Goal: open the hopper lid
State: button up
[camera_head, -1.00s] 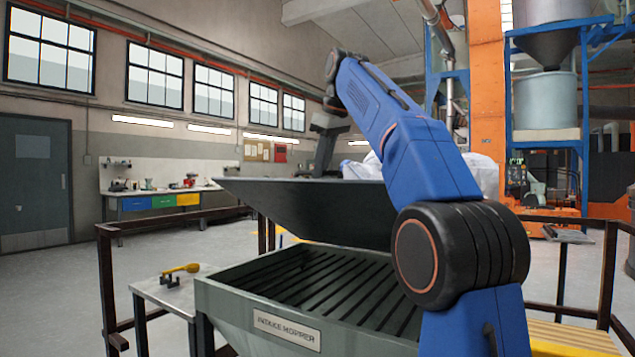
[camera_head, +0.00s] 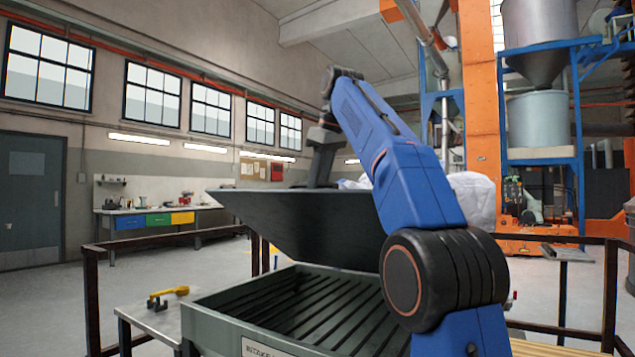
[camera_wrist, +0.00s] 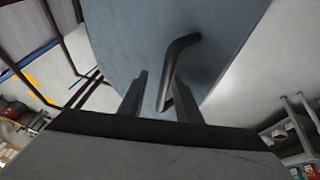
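The hopper lid (camera_head: 300,222) is a dark plate, raised and tilted above the grey intake hopper (camera_head: 218,325), whose slatted grate shows beneath it. My gripper (camera_head: 318,180) is at the lid's upper edge, its fingertips hidden behind the lid in the head view. In the wrist view, the lid's blue-grey outer face (camera_wrist: 130,40) fills the upper middle. A bent dark bar handle (camera_wrist: 178,65) on it reaches down between the two fingers of my gripper (camera_wrist: 160,85). The fingers stand apart with visible gaps beside the bar, so no firm grip shows.
A dark railing (camera_head: 92,300) surrounds the hopper. A small side table (camera_head: 135,312) with a yellow-handled tool (camera_head: 170,293) stands at the left. White sacks (camera_head: 475,200) lie behind my arm, near the orange column (camera_head: 480,120). Open floor lies beyond the railing.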

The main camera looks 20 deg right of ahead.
jog(key=shift+s+a+r, duration=0.1)
jog(key=shift+s+r, duration=0.05)
jog(key=shift+r, duration=0.1)
jog(key=shift+s+r, duration=0.2)
jog(key=shift+r, duration=0.35)
jog(key=shift+v, duration=0.85)
jog(key=shift+s+d+f, duration=0.1)
jog(key=shift+s+d, duration=0.3)
jog(key=shift+s, duration=1.6)
jog(key=shift+s+d, duration=0.4)
jog(key=shift+s, duration=1.55)
jog(key=shift+s+d, duration=0.4)
jog(key=shift+s, duration=1.6)
